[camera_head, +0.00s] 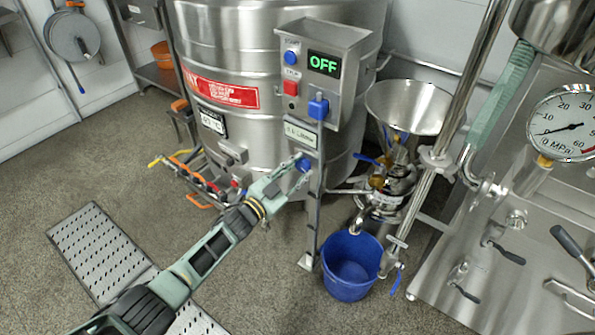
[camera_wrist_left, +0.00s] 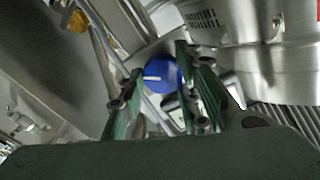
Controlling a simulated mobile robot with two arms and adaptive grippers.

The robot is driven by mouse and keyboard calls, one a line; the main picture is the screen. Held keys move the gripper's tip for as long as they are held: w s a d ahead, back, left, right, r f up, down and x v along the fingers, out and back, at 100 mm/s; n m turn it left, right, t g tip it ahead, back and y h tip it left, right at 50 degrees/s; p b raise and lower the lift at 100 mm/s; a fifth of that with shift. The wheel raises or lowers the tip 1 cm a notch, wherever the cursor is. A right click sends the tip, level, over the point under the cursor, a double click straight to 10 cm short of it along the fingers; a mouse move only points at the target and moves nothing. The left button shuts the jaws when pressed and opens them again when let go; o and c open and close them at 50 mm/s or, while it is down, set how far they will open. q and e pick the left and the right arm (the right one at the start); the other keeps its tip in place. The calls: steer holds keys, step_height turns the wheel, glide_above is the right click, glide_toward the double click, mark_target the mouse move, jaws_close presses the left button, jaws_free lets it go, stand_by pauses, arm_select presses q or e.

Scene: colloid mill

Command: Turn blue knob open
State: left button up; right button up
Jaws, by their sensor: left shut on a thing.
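The blue knob (camera_head: 304,164) sits on the lower part of the control post, under a small label plate. My left gripper (camera_head: 297,172) reaches it from the lower left and is shut on it. In the left wrist view the knob (camera_wrist_left: 161,74) shows a white pointer line and lies between the two green fingers (camera_wrist_left: 155,85). The fingers hide part of its sides. My right gripper is in neither view.
The control box (camera_head: 325,62) above reads OFF and carries another blue knob (camera_head: 318,108) and a red button (camera_head: 291,88). A steel tank (camera_head: 240,50) stands behind. A blue bucket (camera_head: 350,268) stands under the mill (camera_head: 392,185). Open floor lies at the left.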

arm_select(q)
steer(key=shift+s+d+f+n, duration=0.15)
steer(key=shift+s+f+n, duration=0.15)
steer(key=shift+f+n, duration=0.1)
steer(key=o, duration=1.1)
steer(key=shift+c, duration=0.2)
steer(key=shift+w+r, duration=0.1)
steer(key=shift+r, duration=0.05)
steer(key=v, duration=1.2)
